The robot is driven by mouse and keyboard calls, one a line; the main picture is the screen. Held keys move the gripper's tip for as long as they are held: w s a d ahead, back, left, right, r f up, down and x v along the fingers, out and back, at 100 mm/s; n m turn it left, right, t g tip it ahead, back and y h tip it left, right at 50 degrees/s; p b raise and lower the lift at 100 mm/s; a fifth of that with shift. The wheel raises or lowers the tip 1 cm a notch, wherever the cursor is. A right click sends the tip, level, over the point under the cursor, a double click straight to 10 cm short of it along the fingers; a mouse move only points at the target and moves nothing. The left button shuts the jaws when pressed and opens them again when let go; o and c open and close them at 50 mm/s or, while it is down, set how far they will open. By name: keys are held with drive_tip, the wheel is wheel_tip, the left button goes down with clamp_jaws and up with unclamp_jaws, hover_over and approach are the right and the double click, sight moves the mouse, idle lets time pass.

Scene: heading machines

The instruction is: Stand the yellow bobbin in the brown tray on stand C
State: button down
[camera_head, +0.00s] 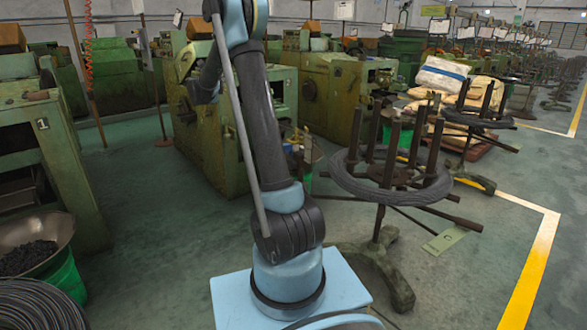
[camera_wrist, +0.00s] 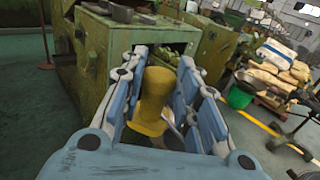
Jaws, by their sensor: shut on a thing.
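The yellow bobbin (camera_wrist: 152,100) is between the fingers of my gripper (camera_wrist: 160,85) in the wrist view. It looks roughly upright in that view, its wide flange nearest the camera. My gripper is shut on it, a finger on each side. In the head view I cannot make out the bobbin or the fingers behind my arm. A plate marked C (camera_head: 446,240) is low by the foot of a dark stand (camera_head: 383,262), which carries a grey wire coil (camera_head: 350,185) around upright posts. I cannot make out a brown tray on it.
A green machine (camera_head: 215,125) stands behind my arm. Machine 1 (camera_head: 45,150) is at the left, with a bowl of dark pieces (camera_head: 32,245) before it. Pale sacks (camera_head: 440,75) lie at the back right. The floor right of the coil stand is clear.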

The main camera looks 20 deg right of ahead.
drive_tip(key=s+d+f+m+g+h, duration=0.2)
drive_tip(key=s+d+m+g+h, duration=0.15)
drive_tip(key=d, duration=0.55)
drive_tip(key=s+d+f+m+g+h, duration=0.2)
drive_tip(key=d+m+g+h, duration=0.15)
drive_tip(key=d, duration=0.45)
drive_tip(key=s+d+f+m+g+h, duration=0.4)
drive_tip(key=s+d+m+g, duration=0.3)
drive_tip(key=s+d+g, duration=0.5)
drive_tip(key=shift+y, duration=0.3)
drive_tip(key=f, duration=1.8)
drive_tip(key=s+f, duration=0.1)
drive_tip(key=f, duration=0.8)
drive_tip(key=shift+d+f, duration=0.1)
drive_tip(key=shift+f, duration=0.25)
drive_tip(key=shift+f, duration=0.25)
drive_tip(key=c, duration=1.7)
unclamp_jaws()
drive_tip(key=shift+o, duration=0.9)
drive_tip(key=shift+r, duration=0.1)
